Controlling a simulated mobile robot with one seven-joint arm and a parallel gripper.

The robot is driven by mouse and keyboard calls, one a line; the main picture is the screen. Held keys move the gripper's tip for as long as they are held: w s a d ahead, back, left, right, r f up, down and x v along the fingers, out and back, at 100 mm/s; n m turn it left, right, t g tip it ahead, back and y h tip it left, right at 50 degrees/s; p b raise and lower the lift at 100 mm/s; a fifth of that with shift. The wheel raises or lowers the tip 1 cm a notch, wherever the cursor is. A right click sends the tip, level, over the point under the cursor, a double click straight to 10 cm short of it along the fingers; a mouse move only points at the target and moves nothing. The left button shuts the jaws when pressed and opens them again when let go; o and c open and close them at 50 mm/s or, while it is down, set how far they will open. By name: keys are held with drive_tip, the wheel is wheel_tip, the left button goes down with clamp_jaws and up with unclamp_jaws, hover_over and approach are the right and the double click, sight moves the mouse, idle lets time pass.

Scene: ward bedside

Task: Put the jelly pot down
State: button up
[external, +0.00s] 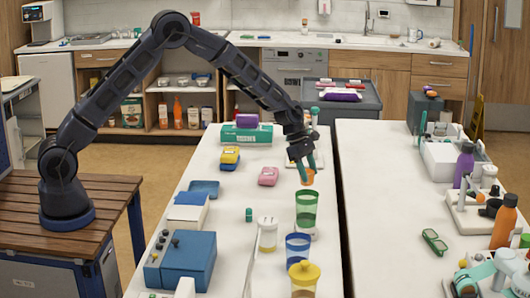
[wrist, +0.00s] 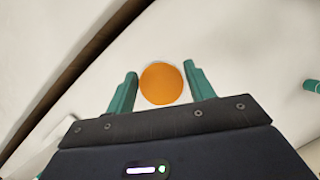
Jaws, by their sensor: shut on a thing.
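The pot looks upright. I cannot tell whether its base touches the table top (external: 225,220). The lower part of the pot is hidden in the wrist view.
A green cup (external: 306,208) stands just in front of the pot, with a blue cup (external: 298,248) and a yellow-lidded pot (external: 304,278) nearer. A pink box (external: 268,176) lies left. A dark gap separates the right table (external: 385,200). Clear table lies around the pink box.

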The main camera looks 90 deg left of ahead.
drive_tip(key=shift+f, duration=2.1)
drive_tip(key=shift+f, duration=0.15)
drive_tip(key=o, duration=1)
drive_tip(key=v, duration=1.2)
drive_tip(key=shift+r, duration=0.25)
